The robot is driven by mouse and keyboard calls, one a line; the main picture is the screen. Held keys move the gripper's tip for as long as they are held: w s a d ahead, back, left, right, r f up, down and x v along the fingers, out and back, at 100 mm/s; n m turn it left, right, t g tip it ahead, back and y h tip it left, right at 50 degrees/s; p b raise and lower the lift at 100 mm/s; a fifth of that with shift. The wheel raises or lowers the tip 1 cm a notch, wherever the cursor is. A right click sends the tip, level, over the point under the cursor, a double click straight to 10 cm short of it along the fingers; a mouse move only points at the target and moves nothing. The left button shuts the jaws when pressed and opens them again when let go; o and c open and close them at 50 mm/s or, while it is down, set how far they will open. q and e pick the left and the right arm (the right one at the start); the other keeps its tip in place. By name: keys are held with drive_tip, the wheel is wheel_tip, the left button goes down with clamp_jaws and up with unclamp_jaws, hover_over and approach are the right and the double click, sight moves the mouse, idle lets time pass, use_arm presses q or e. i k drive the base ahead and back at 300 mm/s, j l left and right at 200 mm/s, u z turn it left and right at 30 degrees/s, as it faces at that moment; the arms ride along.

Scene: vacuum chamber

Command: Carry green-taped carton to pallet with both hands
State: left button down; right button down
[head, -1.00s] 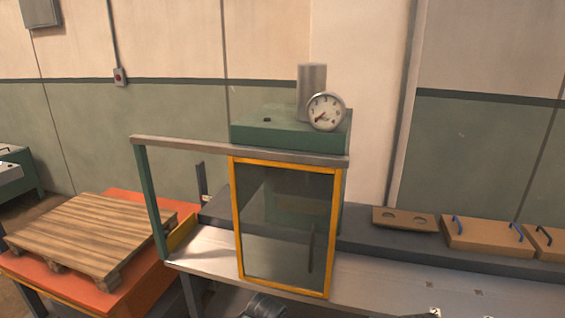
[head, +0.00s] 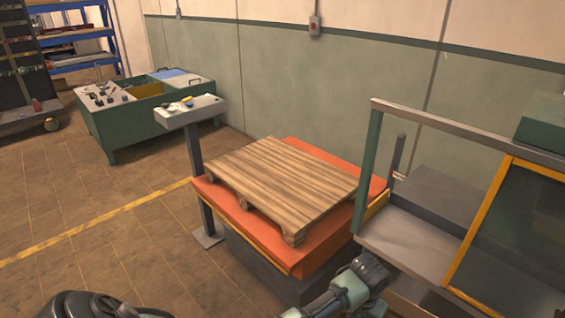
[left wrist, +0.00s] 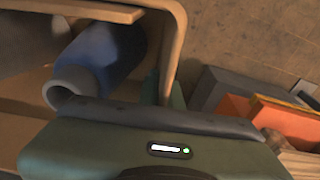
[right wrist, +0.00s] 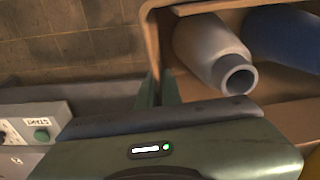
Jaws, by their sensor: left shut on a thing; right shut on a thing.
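A tan open-topped carton shows in the left wrist view (left wrist: 178,30) and right wrist view (right wrist: 150,25); no green tape shows on it. It holds a blue bottle (left wrist: 108,55) and a grey-white bottle (right wrist: 210,50). My left gripper (left wrist: 158,88) is shut on its wall at one side. My right gripper (right wrist: 160,90) is shut on its wall at the other side. Both fingertips are partly hidden. The carton is outside the head view. The slatted wooden pallet (head: 285,178) lies bare on an orange platform (head: 240,218) in the middle of the head view.
A frame with a yellow-edged glass door (head: 480,228) stands on a bench right of the platform. A small panel on a post (head: 190,110) stands at its left rear corner. A green cabinet (head: 150,125) is farther back. Floor to the left is open.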

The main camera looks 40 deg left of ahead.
sight(280, 172)
drive_tip(key=j, duration=0.8)
drive_tip(key=i+j+u, duration=0.1)
drive_tip(key=j, duration=0.65)
drive_tip(key=j+u, duration=0.1)
drive_tip(key=j, duration=0.7)
drive_tip(key=i+j, duration=0.15)
drive_tip(key=j, duration=0.65)
